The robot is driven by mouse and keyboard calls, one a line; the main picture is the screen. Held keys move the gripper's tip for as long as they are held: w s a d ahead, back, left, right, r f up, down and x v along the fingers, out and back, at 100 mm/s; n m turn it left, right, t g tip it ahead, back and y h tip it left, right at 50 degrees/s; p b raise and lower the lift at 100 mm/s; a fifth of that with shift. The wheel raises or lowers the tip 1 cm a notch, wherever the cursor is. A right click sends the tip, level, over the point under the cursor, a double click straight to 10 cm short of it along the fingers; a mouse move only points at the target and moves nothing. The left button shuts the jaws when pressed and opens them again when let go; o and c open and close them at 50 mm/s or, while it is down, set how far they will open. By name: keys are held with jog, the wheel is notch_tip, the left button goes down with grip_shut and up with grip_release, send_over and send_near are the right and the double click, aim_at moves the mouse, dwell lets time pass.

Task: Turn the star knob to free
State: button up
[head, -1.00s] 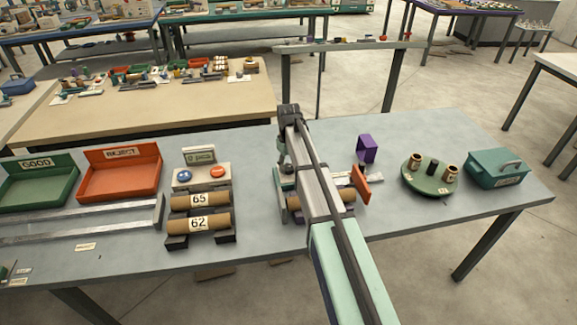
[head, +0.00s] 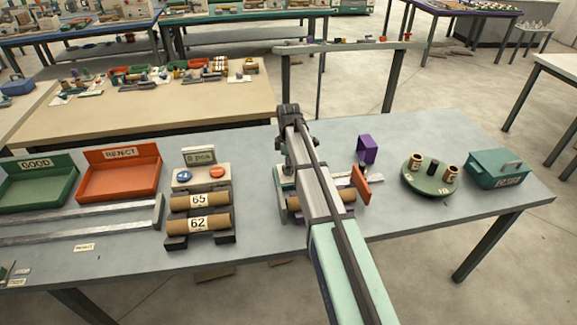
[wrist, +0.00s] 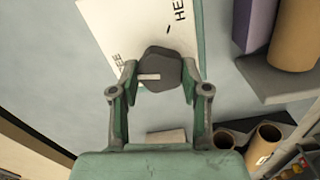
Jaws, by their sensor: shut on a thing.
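The star knob (wrist: 162,66) is a dark grey, lobed knob with a pale pointer bar pointing left in the wrist view. It sits on a white label plate (wrist: 122,24) with black lettering; one word, ending in "EE", is at the left, and one starting "HE" is at the upper right. My gripper (wrist: 158,74) is shut on the knob, one green-grey finger on each side. In the head view the winder (head: 281,180) is largely covered by my arm, and the knob cannot be made out there.
A purple block (head: 367,148) and an orange plate (head: 361,185) stand right of my arm. A round green tray (head: 424,190) and a teal box (head: 497,170) are further right. Left are tubes marked 65 (head: 183,203) and 62 (head: 183,225), and the red reject bin (head: 120,185).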

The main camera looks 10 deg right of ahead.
jog(key=shift+n, duration=1.2)
jog(key=shift+f, duration=0.1)
jog(key=o, duration=1.1)
jog(key=shift+o, duration=0.2)
notch_tip(320, 180, up, 12)
jog(key=shift+s, duration=0.1)
